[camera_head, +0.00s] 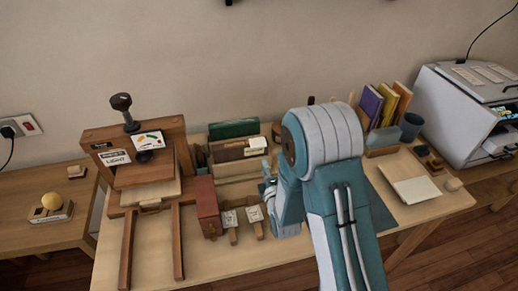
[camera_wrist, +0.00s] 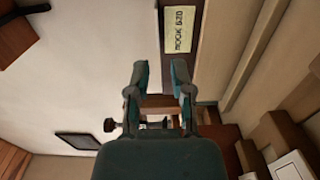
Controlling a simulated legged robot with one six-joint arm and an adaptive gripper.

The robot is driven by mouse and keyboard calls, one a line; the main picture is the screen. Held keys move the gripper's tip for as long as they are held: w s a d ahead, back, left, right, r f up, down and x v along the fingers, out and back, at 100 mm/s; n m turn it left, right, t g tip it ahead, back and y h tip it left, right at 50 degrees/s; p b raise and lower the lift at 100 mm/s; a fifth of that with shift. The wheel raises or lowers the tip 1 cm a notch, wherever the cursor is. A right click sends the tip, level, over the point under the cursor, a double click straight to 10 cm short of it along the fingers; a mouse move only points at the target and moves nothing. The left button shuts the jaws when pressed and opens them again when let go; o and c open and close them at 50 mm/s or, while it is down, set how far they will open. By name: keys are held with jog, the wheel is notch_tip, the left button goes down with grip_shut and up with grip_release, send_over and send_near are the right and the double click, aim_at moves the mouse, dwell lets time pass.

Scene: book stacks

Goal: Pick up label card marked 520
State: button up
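A pale yellow card (camera_wrist: 181,30) with dark, sideways lettering is on a dark brown surface at the top of the wrist view. I cannot read its number with certainty. In the head view, a small white label (camera_head: 256,146) is on the brown box behind my arm; I cannot tell if it is the same card. My gripper (camera_wrist: 161,76) is open, its two teal fingers apart with nothing seen held between them. The card lies beyond the fingertips, toward the right finger, and appears apart from them. In the head view my gripper (camera_head: 270,188) is partly hidden by my arm.
A wooden press-like stand (camera_head: 140,140) with a dial is at the left of the table. A red-brown box (camera_head: 207,207) and tagged wooden blocks (camera_head: 229,219) are at the front. Upright books (camera_head: 370,101), a blue cup (camera_head: 410,127) and a printer (camera_head: 460,115) are at right.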

aim_at(258, 145)
jog(key=shift+x, duration=4.4)
jog(key=shift+d, duration=0.1)
grip_shut()
jog(key=shift+r, duration=1.2)
jog(key=s+d+r, duration=0.2)
jog(key=s, duration=0.4)
jog(key=s+d+r, duration=0.1)
jog(key=s+r, duration=0.2)
jog(key=s, duration=0.4)
jog(key=shift+s+d, duration=0.25)
jog(key=shift+d, duration=0.15)
